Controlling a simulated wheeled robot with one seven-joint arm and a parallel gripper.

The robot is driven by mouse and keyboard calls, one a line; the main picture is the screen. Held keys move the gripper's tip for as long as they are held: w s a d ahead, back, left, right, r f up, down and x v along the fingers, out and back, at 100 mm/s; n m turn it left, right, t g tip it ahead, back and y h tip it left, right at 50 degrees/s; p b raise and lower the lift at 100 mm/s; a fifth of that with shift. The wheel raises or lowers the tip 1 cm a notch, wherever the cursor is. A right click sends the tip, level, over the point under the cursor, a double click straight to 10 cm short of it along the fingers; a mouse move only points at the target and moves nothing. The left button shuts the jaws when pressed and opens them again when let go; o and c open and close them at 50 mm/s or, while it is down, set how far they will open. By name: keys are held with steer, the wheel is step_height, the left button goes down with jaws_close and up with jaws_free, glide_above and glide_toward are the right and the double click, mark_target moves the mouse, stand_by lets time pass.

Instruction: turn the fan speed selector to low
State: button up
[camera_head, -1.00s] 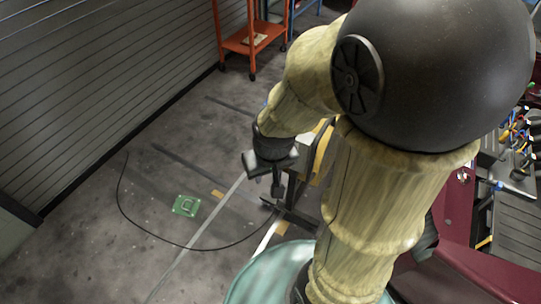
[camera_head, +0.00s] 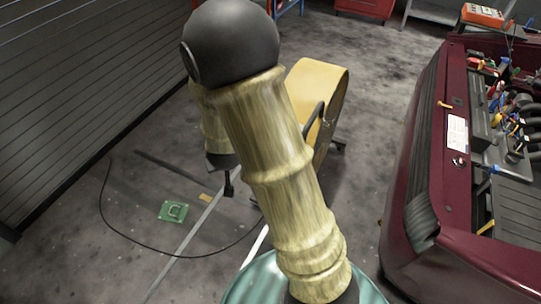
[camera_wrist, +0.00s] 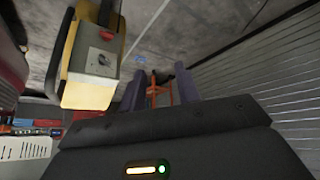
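The yellow drum fan (camera_head: 325,85) stands on the floor behind my arm in the head view, partly hidden by it. In the wrist view the fan (camera_wrist: 88,92) is at the upper left, with a pale grey control panel (camera_wrist: 98,62) on its side. A small dark selector knob (camera_wrist: 103,60) seems to sit on that panel; its setting is too small to read. My gripper shows in the wrist view (camera_wrist: 160,85) with its two fingers apart and nothing between them. It is to the right of the fan, not touching it. In the head view my arm mostly hides the gripper.
A dark red car (camera_head: 415,180) with an open engine bay stands at the right. A black cable (camera_head: 140,248) curves over the floor near a green square item (camera_head: 173,211). A slatted wall (camera_head: 70,90) is at the left. Floor between fan and car is clear.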

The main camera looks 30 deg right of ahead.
steer(key=w+d+f+n+t+h+b, duration=0.1)
steer(key=d+f+t+h+b, duration=0.1)
steer(key=f+h+b, duration=0.3)
steer(key=d+f+n+t+h+b, duration=0.1)
steer(key=d+f+t+h+b, duration=0.1)
steer(key=f+h, duration=0.5)
step_height(320, 180, down, 4)
steer(key=d+b, duration=0.1)
steer(key=b, duration=0.1)
steer(key=shift+w+d+f+n+h+b, duration=0.2)
steer(key=shift+w+d+n+h+b, duration=0.1)
steer(key=shift+w+d+b, duration=0.1)
steer(key=shift+d, duration=0.1)
steer(key=x, duration=1.7)
steer(key=shift+w+r, duration=0.15)
steer(key=shift+w, duration=0.1)
jaws_close()
